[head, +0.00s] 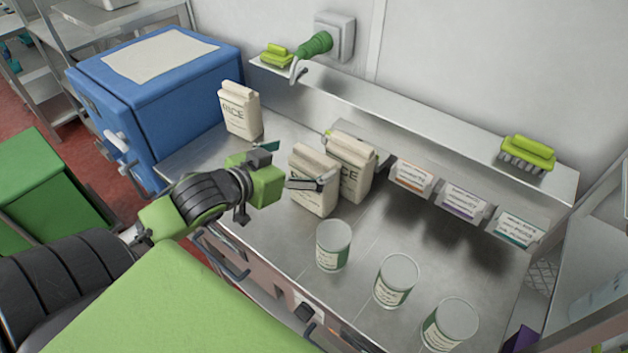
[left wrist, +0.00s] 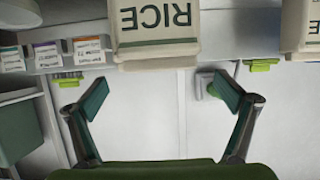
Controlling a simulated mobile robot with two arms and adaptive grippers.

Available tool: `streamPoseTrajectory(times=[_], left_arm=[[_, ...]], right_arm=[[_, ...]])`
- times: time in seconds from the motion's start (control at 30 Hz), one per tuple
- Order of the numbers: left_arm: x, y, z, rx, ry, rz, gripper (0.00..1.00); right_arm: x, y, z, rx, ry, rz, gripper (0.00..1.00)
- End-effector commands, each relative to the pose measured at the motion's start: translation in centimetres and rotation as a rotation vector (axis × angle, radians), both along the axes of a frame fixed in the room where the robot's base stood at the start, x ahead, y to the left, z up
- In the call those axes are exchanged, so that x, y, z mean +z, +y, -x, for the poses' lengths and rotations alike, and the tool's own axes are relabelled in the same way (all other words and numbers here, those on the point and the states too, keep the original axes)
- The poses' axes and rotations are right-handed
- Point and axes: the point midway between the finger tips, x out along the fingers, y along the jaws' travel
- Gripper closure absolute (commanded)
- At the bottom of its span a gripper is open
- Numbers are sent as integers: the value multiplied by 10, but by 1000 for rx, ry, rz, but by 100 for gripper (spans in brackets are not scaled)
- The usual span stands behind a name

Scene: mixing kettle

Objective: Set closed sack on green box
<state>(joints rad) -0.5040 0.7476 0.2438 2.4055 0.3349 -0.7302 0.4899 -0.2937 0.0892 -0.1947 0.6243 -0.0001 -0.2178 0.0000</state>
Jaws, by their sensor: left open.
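Several beige RICE sacks stand upright on the steel counter (head: 250,215). One sack (head: 236,112) is beside the blue box; a front sack (head: 313,190) and a sack behind it (head: 357,170) stand close together mid-counter. Their tops look folded shut, though small. My left gripper (head: 290,165) is open and empty, just left of the front sack, one finger overlapping it in the picture. In the left wrist view a RICE sack (left wrist: 158,30) is ahead, beyond the open fingers (left wrist: 160,92); contact cannot be told. The green box (head: 40,180) is low at the far left.
The blue box (head: 160,105) with a paper on top is left of the counter. Three cans (head: 333,248) stand at the counter's front. Label bins (head: 412,178) hang under a shelf (head: 410,112) holding green brushes (head: 527,153). The counter's right middle is clear.

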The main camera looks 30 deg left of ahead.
Motion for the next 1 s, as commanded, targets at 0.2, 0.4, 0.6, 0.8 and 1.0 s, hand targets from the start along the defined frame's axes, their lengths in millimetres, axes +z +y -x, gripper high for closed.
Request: streamPoseTrajectory(times=[0.2, 0.4, 0.6, 0.8, 1.0], left_arm=[[-9, -1, -26, 1, -3, 2, 3], [-12, -2, -31, 0, -2, 0, 3], [-13, -2, -31, 0, -1, 0, 21], [-13, -2, -30, 0, -1, 1, 73], [-9, -2, -31, -1, -9, 0, 78]], right_arm=[[7, 10, 14, 0, 21, -10, 68], [8, 17, 14, 2, 20, -18, 68], [7, 15, 11, 3, 17, -17, 68], [8, 10, 9, 4, 14, -11, 68], [8, 6, 9, 3, 13, -7, 68]])
